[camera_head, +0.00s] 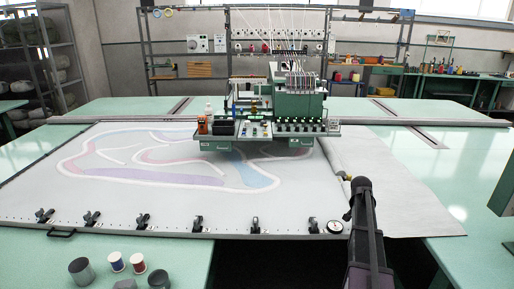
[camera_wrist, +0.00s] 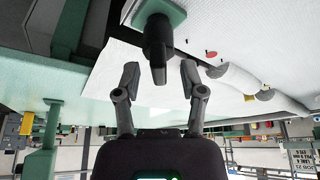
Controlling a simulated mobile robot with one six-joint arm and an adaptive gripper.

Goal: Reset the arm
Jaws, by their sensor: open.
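My gripper (camera_wrist: 159,72) is open in the wrist view, its two dark fingers spread apart. A dark rounded part on a green mount (camera_wrist: 160,12) shows beyond and between the fingertips; no contact with the fingers is visible. In the head view my dark arm reaches up from the bottom right, its far end beside the right edge of the framed cloth (camera_head: 90,205). The gripper's fingers are too small to make out there.
The green tufting machine (camera_head: 265,125) stands over the cloth, which bears a coloured curved pattern. Several black clamps (camera_head: 198,224) line the frame's front edge, with a round gauge (camera_head: 335,227) near my arm. Grey cups and two thread spools (camera_head: 116,262) stand front left. The right table (camera_head: 465,175) has clear room.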

